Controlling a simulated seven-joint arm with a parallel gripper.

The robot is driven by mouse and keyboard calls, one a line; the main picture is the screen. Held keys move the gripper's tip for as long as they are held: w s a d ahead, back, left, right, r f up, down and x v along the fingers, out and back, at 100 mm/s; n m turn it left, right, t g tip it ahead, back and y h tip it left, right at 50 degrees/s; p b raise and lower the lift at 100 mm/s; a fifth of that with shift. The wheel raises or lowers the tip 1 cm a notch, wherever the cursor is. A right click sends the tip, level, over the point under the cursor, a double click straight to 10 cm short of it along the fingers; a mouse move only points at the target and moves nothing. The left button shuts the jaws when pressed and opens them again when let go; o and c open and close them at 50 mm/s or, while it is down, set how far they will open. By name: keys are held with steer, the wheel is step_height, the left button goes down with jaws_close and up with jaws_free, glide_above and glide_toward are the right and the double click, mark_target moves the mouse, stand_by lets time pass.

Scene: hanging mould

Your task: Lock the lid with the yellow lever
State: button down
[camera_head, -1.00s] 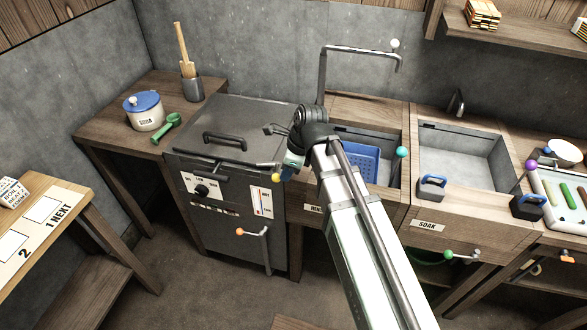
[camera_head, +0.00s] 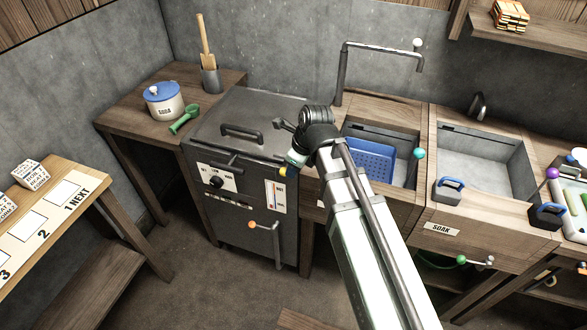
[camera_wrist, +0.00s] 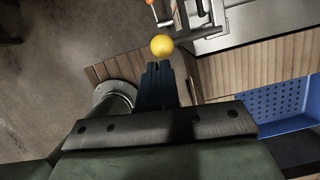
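The steel boiler with its flat grey lid (camera_head: 262,112) stands left of centre in the head view, and the lid lies closed. The yellow ball of the lever (camera_wrist: 162,45) is just ahead of my fingertips in the wrist view. In the head view only a little yellow (camera_head: 288,166) shows at the boiler's right front corner, mostly covered by my gripper (camera_head: 296,157). My gripper's dark fingers (camera_wrist: 157,68) are together, with nothing visible between them. Whether they touch the ball I cannot tell.
An orange-knobbed drain tap (camera_head: 263,226) sticks out of the boiler's front. To the right are a basin with a blue basket (camera_head: 368,158) and a soak sink (camera_head: 478,165). A tall pipe (camera_head: 375,45) rises behind. A blue-lidded soda pot (camera_head: 163,100) stands at left.

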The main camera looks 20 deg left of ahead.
steer(key=shift+a, duration=0.1)
steer(key=s+d+r, duration=0.1)
steer(key=d+r, duration=0.6)
steer(key=r, duration=0.3)
steer(key=shift+s+r, duration=0.15)
steer(key=shift+s, duration=0.05)
stand_by(0.4)
steer(key=shift+a, duration=0.1)
